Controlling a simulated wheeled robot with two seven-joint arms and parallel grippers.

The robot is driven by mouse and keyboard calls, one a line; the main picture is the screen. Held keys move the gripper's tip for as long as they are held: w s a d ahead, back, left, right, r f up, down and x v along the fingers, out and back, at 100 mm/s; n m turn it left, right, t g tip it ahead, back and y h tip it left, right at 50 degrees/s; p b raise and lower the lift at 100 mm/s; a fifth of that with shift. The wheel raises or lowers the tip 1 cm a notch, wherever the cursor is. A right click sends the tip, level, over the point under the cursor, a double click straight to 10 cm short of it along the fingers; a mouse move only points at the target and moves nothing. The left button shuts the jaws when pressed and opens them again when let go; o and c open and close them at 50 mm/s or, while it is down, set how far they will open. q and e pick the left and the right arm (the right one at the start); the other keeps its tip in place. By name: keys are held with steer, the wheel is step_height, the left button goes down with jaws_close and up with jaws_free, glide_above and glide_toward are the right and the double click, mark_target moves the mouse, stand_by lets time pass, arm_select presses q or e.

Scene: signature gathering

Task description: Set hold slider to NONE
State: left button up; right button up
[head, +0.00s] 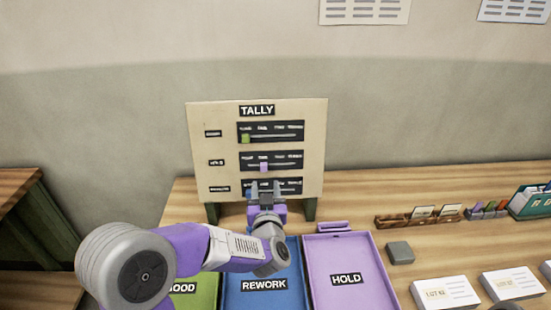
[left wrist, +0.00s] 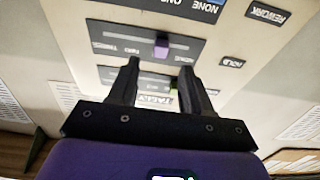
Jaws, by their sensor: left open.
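The cream TALLY board (head: 316,140) stands on the table with three dark slider strips. The middle strip, labelled HOLD (left wrist: 232,62), carries a purple knob (head: 264,167), which sits below the second label, just right of NONE. In the left wrist view the board appears upside down, and the purple knob (left wrist: 161,48) shows just beyond the space between my fingertips. My left gripper (head: 265,188) is open and empty, in front of the board's lower strip and below the purple knob. It hides part of that strip. Whether the fingers touch the board is unclear.
The top strip has a green knob (head: 245,139) at its left end. Below the board lie a blue REWORK tray (head: 264,300), a purple HOLD tray (head: 318,262) and a green tray (head: 207,290). A grey block (head: 400,252) and white cards (head: 446,293) are at right.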

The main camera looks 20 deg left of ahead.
mark_target(264, 170)
arm_select(q)
steer(key=shift+b+x, duration=0.45)
steer(key=shift+x, duration=3.05)
steer(key=shift+a+r, duration=0.1)
jaws_close()
